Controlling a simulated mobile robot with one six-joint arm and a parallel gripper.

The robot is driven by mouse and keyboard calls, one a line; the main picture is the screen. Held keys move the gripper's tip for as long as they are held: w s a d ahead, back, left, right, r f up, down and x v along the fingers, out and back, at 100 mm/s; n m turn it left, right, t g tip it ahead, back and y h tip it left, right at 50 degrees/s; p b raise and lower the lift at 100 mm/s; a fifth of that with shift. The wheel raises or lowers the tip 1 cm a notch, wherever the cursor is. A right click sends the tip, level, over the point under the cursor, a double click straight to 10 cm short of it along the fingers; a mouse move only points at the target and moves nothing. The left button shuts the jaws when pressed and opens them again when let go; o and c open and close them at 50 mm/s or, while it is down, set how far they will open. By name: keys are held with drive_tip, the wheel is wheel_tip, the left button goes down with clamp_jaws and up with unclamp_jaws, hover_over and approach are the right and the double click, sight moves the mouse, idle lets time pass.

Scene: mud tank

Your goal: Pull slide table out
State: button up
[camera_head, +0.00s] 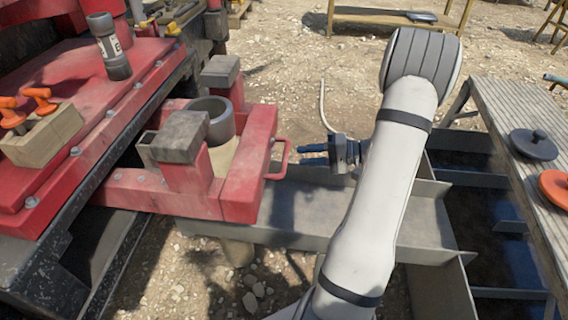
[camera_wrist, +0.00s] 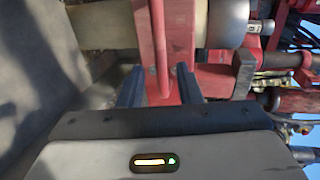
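The slide table (camera_head: 150,192) is a red frame sticking out from the red machine at the left. It carries grey-capped blocks and a grey-rimmed cylinder (camera_head: 213,115). Its red loop handle (camera_head: 283,160) is on its right end. My gripper (camera_head: 303,155) points left at the handle, its dark fingertips a short way to the right of it. In the wrist view, my gripper (camera_wrist: 159,84) is open, with one finger on each side of the handle's red bar (camera_wrist: 159,45). Nothing is held. I cannot tell whether the bar lies between the fingertips or just beyond them.
A grey metal trough (camera_head: 310,215) with partitions runs below the handle and my arm. A slatted bench (camera_head: 515,130) with a dark disc (camera_head: 533,145) and an orange disc (camera_head: 556,188) stands at the right. A wooden block (camera_head: 45,135) with orange-handled pieces sits on the machine.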

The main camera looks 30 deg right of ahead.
sight(285, 155)
drive_tip(key=b+x, duration=0.1)
drive_tip(key=x, duration=0.5)
drive_tip(key=shift+w+a, duration=0.1)
drive_tip(key=shift+a, duration=0.2)
clamp_jaws()
